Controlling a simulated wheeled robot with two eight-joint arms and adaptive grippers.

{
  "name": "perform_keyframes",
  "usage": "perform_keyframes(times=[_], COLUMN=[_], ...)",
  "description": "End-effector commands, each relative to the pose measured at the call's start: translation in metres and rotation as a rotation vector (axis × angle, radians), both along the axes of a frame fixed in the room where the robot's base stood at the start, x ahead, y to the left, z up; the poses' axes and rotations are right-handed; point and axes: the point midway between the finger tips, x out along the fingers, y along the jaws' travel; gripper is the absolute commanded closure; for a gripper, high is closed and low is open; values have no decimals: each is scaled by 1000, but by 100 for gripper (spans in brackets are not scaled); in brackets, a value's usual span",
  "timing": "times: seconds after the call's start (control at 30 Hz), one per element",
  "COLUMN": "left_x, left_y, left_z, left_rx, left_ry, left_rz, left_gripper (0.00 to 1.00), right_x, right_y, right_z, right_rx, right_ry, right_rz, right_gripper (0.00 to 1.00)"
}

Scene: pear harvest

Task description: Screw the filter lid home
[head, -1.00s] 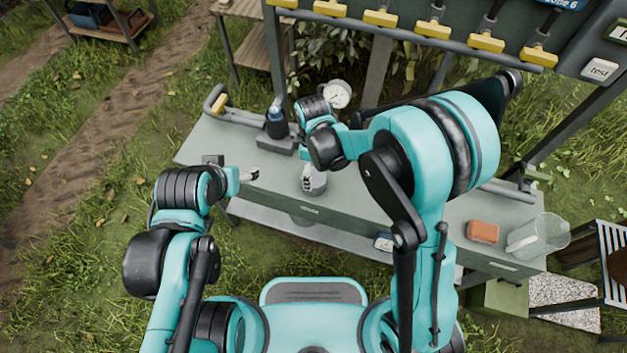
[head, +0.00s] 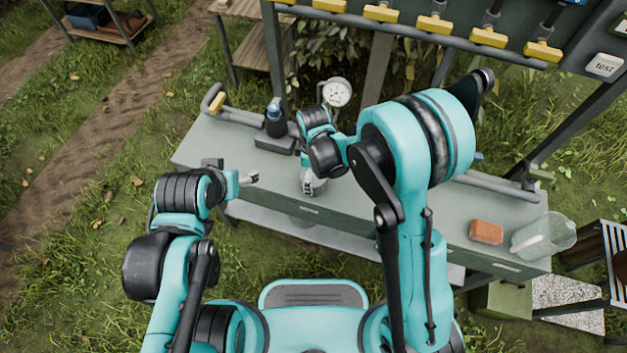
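A short grey cylinder (head: 319,185), which looks like the filter body, stands upright near the front edge of the bench. My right gripper (head: 308,186) is down at its left side, partly under my own wrist. Its fingers overlap the cylinder in the picture, but whether they are closed on it is not clear. The lid cannot be told apart from the cylinder at this size. My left gripper (head: 252,178) hangs over the bench's front edge, left of the cylinder and apart from it. It looks empty; its finger gap is too small to judge.
On the grey bench (head: 375,212) a dark bottle (head: 275,122) and a round gauge (head: 337,93) stand behind the cylinder. An orange block (head: 486,232) and a clear jug (head: 543,235) are at the right end. The bench's left end is mostly clear.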

Motion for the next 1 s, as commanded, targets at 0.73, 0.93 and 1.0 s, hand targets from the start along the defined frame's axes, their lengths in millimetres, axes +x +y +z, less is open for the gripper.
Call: perform_keyframes(times=[0.73, 0.93, 1.0], left_x=[0, 0, 0], left_y=[0, 0, 0], left_z=[-11, -11, -11], left_rx=[0, 0, 0], left_ry=[0, 0, 0], left_rz=[0, 0, 0], left_gripper=[32, 32, 32], right_x=[1, 0, 0], right_y=[0, 0, 0], right_z=[-25, -25, -25], right_rx=[1, 1, 1], right_ry=[-1, 0, 0], right_rz=[0, 0, 0], right_gripper=[63, 63, 63])
